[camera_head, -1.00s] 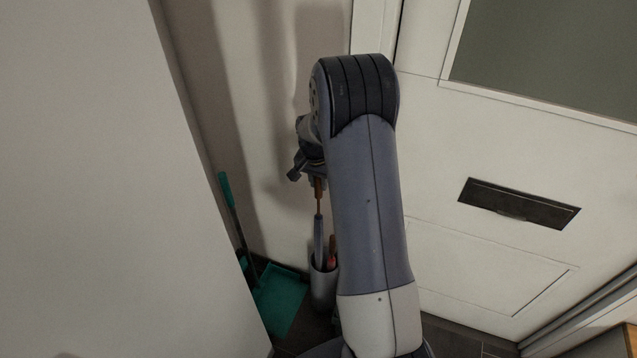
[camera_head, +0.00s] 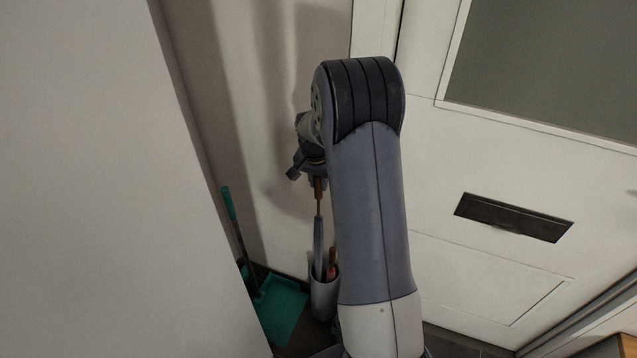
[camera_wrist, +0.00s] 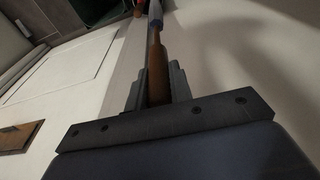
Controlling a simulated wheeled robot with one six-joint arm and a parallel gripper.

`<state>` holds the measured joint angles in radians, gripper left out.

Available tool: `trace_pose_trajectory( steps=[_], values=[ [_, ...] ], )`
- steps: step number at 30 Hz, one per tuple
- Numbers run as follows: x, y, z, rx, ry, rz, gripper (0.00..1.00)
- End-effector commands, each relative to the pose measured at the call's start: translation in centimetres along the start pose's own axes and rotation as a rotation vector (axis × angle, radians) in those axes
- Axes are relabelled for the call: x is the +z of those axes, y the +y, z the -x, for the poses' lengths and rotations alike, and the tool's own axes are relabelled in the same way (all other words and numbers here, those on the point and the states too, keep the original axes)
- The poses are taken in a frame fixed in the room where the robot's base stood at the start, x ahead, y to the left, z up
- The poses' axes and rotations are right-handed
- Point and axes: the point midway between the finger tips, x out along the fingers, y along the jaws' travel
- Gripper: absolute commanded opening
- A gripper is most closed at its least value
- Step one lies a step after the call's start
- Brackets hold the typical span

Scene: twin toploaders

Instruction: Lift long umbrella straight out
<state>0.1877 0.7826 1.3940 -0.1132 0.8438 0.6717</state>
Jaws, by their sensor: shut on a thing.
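The long umbrella (camera_head: 318,240) stands nearly upright in the head view, with a brown wooden handle and a grey-blue furled canopy. Its lower part is inside a grey cylindrical stand (camera_head: 324,297) on the floor, and its tip is hidden. My gripper (camera_head: 318,178) is at the top of the umbrella and mostly hidden behind my own arm. In the wrist view the jaws (camera_wrist: 155,85) are shut on the brown handle (camera_wrist: 157,62), with the grey-blue canopy (camera_wrist: 155,12) beyond.
A red item with a brown handle (camera_head: 331,268) stands in the same stand. A teal dustpan (camera_head: 281,306) and a teal-handled brush (camera_head: 229,203) are left of it by the wall. A white door with a dark letter slot (camera_head: 513,217) is to the right. A pale panel fills the left.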

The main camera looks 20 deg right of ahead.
Motion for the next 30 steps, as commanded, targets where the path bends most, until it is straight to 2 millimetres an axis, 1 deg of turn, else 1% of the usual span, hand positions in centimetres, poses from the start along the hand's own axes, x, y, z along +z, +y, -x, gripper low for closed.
trace_pose_trajectory(
  steps=[1, 30],
  values=[
    [-0.1, 0.0, 0.6, -0.001, 0.002, 0.000, 0.00],
    [-1.0, 0.0, 6.3, -0.001, 0.002, 0.000, 0.00]
  ],
)
